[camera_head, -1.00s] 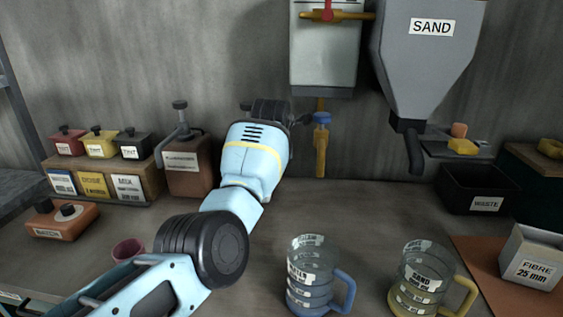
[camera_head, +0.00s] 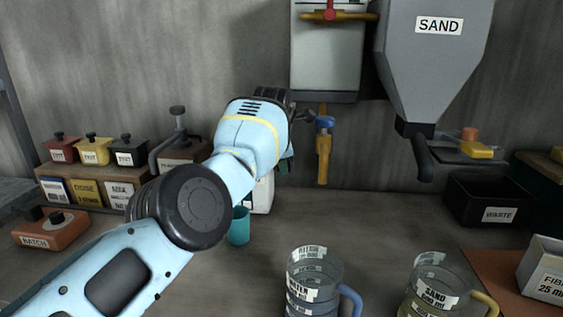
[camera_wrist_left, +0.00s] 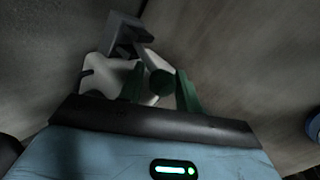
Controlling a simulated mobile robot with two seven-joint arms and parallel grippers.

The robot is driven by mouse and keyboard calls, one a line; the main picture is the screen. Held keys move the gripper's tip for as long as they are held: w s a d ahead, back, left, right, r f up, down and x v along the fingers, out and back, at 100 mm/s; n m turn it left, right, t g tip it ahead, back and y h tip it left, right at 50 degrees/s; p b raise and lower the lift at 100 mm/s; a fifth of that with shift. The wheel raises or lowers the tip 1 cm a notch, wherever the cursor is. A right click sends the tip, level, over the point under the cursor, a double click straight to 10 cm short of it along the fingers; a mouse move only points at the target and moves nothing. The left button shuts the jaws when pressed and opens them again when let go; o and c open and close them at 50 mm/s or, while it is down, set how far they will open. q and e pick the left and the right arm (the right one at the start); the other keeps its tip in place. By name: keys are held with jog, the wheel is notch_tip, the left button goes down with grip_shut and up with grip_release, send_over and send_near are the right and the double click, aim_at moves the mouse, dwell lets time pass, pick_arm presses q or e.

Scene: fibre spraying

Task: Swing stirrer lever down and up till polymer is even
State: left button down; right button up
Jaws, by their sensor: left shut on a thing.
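My left arm reaches in from the left in the head view. Its gripper is mostly hidden behind the wrist there; only a bit of green finger shows. In the left wrist view my left gripper (camera_wrist_left: 160,88) has its two green fingers closed around a dark green round knob (camera_wrist_left: 162,83), which I take for the end of the stirrer lever. A white container (camera_wrist_left: 105,76) with a grey bracket above it lies just beyond the fingers. A white container (camera_head: 263,196) also shows partly behind my wrist in the head view. The polymer inside is not visible. My right gripper is out of view.
A teal cup (camera_head: 239,226) stands beside the white container. Water (camera_head: 313,285) and sand (camera_head: 433,287) jugs stand at the front. A blue-handled tap (camera_head: 324,150) hangs right of my wrist. Tint pots (camera_head: 93,150) are at left, a waste bin (camera_head: 490,203) at right.

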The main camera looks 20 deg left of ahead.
pick_arm(q)
jog(key=shift+s+f, duration=0.1)
jog(key=shift+f, duration=0.25)
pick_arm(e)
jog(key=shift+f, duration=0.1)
pick_arm(q)
jog(key=c, duration=1.2)
grip_release()
jog(key=shift+a, duration=0.1)
jog(key=shift+o, duration=1)
jog(key=shift+w, duration=0.2)
jog(key=shift+r, duration=0.15)
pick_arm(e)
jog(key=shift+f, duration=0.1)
pick_arm(q)
jog(key=shift+s+r, duration=0.1)
jog(key=shift+r, duration=0.05)
jog(key=shift+s+r+p, duration=0.1)
jog(key=shift+r+p, duration=0.35)
jog(key=shift+r, duration=0.05)
jog(key=p+v, duration=0.2)
jog(key=v, duration=0.4)
jog(key=shift+s+r, duration=0.15)
jog(key=shift+s, duration=0.05)
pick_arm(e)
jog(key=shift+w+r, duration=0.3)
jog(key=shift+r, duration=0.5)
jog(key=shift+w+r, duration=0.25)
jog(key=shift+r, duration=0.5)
